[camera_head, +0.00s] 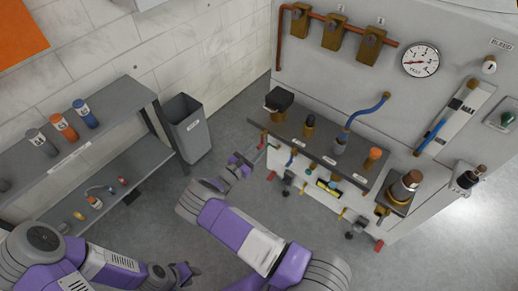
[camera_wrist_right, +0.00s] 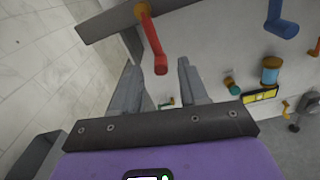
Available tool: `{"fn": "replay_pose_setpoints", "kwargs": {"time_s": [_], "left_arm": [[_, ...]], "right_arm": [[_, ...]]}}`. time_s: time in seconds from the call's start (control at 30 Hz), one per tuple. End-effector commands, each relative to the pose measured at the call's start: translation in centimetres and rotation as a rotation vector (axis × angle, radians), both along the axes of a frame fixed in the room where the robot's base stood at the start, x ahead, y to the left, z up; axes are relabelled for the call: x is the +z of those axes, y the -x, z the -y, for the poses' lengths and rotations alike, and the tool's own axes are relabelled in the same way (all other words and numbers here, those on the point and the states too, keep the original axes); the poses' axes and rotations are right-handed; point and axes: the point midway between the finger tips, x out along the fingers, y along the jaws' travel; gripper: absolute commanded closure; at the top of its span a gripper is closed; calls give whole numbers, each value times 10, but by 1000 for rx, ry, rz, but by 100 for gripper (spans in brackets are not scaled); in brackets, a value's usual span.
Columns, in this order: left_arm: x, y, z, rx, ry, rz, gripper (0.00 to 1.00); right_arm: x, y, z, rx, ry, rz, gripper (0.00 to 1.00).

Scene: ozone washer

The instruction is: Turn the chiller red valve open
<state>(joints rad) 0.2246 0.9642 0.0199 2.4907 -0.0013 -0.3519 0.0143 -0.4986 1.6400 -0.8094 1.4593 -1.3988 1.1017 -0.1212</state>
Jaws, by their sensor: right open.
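A red valve handle (camera_wrist_right: 155,55) on a brass stem hangs from the dark shelf edge in the right wrist view. It shows small in the head view (camera_head: 262,142), at the left end of the chiller's front. My right gripper (camera_head: 245,163) is just left of and below that handle. In the wrist view my right gripper (camera_wrist_right: 160,82) is open, and the handle's lower end appears around the gap between its fingertips. I cannot tell whether they touch. My left gripper (camera_head: 186,272) is low in the head view, away from the chiller; its jaw opening is unclear.
A blue handle (camera_wrist_right: 280,20) is right of the red one. The chiller's dark shelf (camera_head: 325,146) carries bottles and fittings. A grey bin (camera_head: 187,128) stands by the wall, beside a shelf unit (camera_head: 75,150). Floor is clear between them.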

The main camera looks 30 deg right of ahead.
Motion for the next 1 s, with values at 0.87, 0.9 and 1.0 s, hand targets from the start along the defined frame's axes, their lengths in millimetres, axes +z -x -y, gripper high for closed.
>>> {"fn": "replay_pose_setpoints", "kwargs": {"time_s": [0.87, 0.9, 1.0], "left_arm": [[-6, 0, 0, 0, 0, 0, 64], [-6, 0, 0, 0, 0, 0, 64], [-6, 0, 0, 0, 0, 0, 64]], "right_arm": [[-1, -11, 29, -1, -4, -2, 100], [-1, -11, 29, -1, -4, -2, 100], [-1, -11, 29, -2, -4, -1, 100]]}}
